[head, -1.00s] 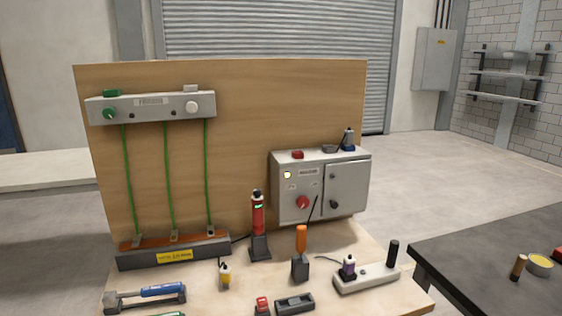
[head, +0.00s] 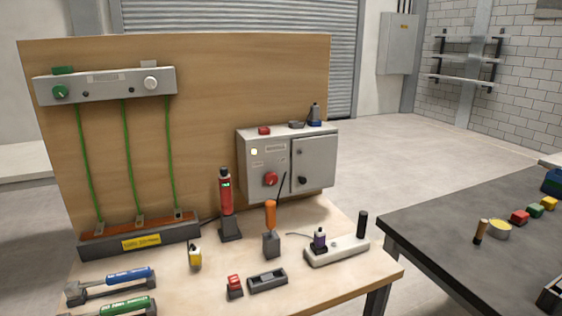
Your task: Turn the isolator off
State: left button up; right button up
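The isolator looks to be the light grey metal box (head: 287,165) mounted low on the right of the wooden backboard. The red knob's exact position is too small to read. Neither of my grippers shows in the head view.
A red tester in a stand (head: 226,205), a yellow item (head: 195,257) and a power strip (head: 337,250) stand on the wooden bench (head: 225,268). A grey bar (head: 105,85) with green wires hangs on the board. A dark table (head: 470,250) stands right. Floor between is open.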

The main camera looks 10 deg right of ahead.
aim_at(272, 178)
jog(key=i+l, duration=0.6)
jog(key=i, duration=0.15)
jog(key=l+z, duration=0.05)
